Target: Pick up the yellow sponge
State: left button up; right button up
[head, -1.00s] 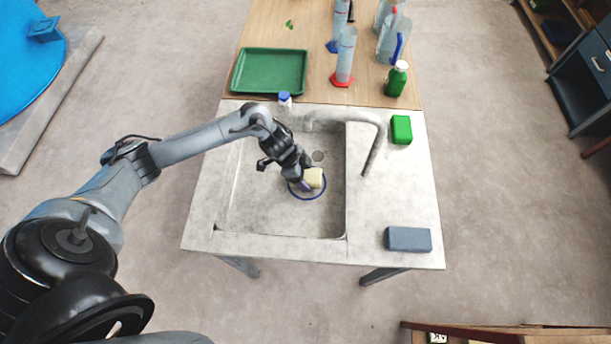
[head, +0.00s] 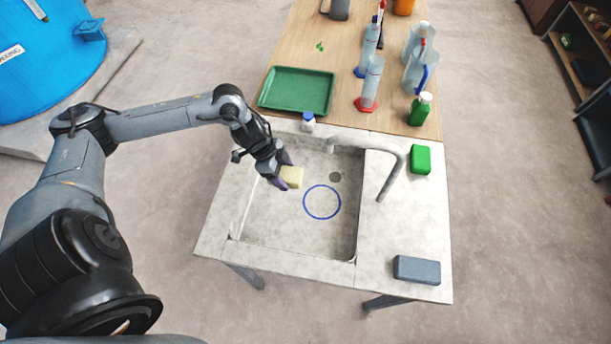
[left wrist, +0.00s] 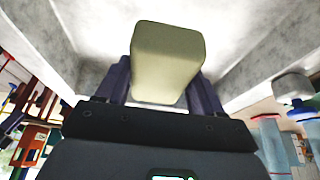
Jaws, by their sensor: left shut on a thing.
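The pale yellow sponge (head: 291,176) is held in my left gripper (head: 284,176), over the left part of the sink in the head view. The gripper is shut on it. In the left wrist view the sponge (left wrist: 166,62) sits between the two dark fingers, with the grey sink walls behind it. The sponge is clear of the blue ring (head: 322,202) marked on the sink floor. My right gripper is in neither view.
The sink (head: 290,245) has a curved tap (head: 390,175) at its right. A green sponge (head: 420,159) and a blue-grey block (head: 417,269) lie on the right ledge. Behind are a small white bottle (head: 308,123), a green tray (head: 268,97), cylinders (head: 370,85) and a green bottle (head: 420,110).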

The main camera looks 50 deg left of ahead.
pick_arm(q)
jog(key=s+a+p, duration=0.3)
jog(key=s+a, duration=0.2)
jog(key=a, duration=0.1)
jog(key=shift+a, duration=0.3)
jog(key=shift+s, duration=0.1)
jog(key=o, duration=0.5)
jog(key=shift+c, duration=0.2)
jog(key=c, duration=0.3)
